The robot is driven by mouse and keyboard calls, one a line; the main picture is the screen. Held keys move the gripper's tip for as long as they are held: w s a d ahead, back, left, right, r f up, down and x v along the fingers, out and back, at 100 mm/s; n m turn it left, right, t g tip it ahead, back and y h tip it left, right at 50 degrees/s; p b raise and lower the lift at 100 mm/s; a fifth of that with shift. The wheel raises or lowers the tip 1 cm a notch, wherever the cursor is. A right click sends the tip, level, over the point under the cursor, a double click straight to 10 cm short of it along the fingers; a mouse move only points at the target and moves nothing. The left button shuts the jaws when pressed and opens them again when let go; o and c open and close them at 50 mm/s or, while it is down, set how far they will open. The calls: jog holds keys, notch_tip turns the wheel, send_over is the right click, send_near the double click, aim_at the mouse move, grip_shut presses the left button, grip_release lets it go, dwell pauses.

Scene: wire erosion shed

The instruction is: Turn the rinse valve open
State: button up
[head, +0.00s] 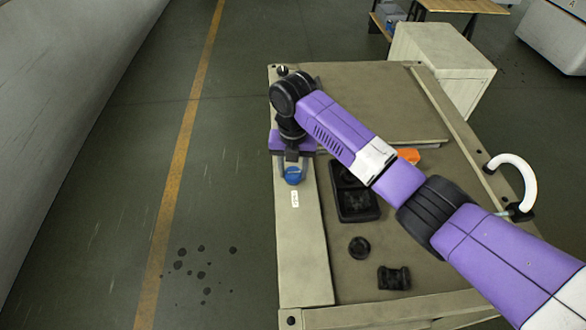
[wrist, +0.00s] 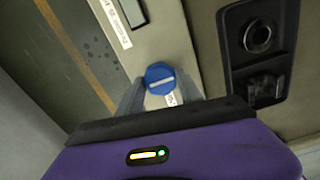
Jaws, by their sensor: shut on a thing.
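The rinse valve shows as a blue round knob (wrist: 160,79) with a pale bar across its face in the wrist view. In the head view the blue knob (head: 293,175) sits on the left rail of the bench, partly under my gripper. My gripper (wrist: 158,92) has its two grey fingers on either side of the knob and is shut on it. In the head view my gripper (head: 293,158) points down at the rail, and its fingertips are largely hidden.
A black tray (head: 357,206) lies right of the rail. A round black part (head: 359,247) and a black spool-like part (head: 394,278) lie nearer. An orange item (head: 408,155) lies behind my arm. A white curved pipe (head: 526,177) rises at the right edge. Open floor lies left.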

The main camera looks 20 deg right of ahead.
aim_at(293, 172)
jog(key=shift+r, duration=0.1)
jog(key=o, duration=1.4)
jog(key=shift+r+b, duration=0.7)
jog(key=shift+r, duration=3.2)
